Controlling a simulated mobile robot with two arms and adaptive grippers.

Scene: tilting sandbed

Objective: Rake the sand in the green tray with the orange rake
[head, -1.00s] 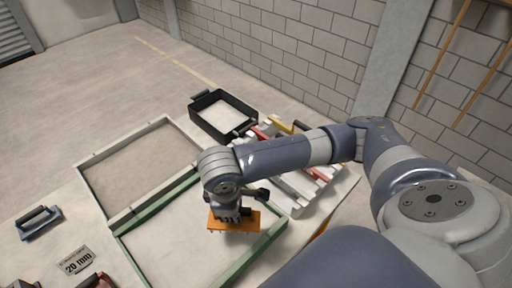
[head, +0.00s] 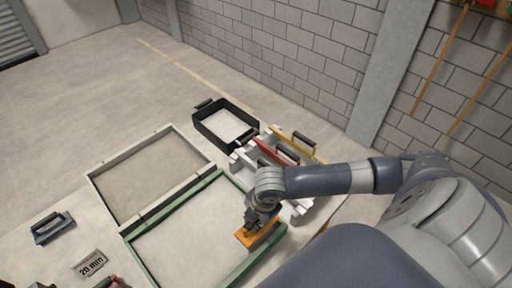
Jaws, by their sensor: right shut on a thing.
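The orange rake (head: 256,236) is at the right side of the green tray (head: 143,262), near its right wall. My right gripper (head: 258,218) is shut on the rake from above, and the arm comes in from the right. The pale sand (head: 190,232) in the green tray looks mostly smooth. I cannot tell whether the rake touches the sand.
A second tray with a pale frame (head: 105,195) adjoins the green one. A black tray (head: 203,122) stands behind. A white rack (head: 243,158) holds red (head: 270,152) and yellow (head: 292,142) tools. A blue tool (head: 52,228) and a "20 mm" plate (head: 90,264) lie left.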

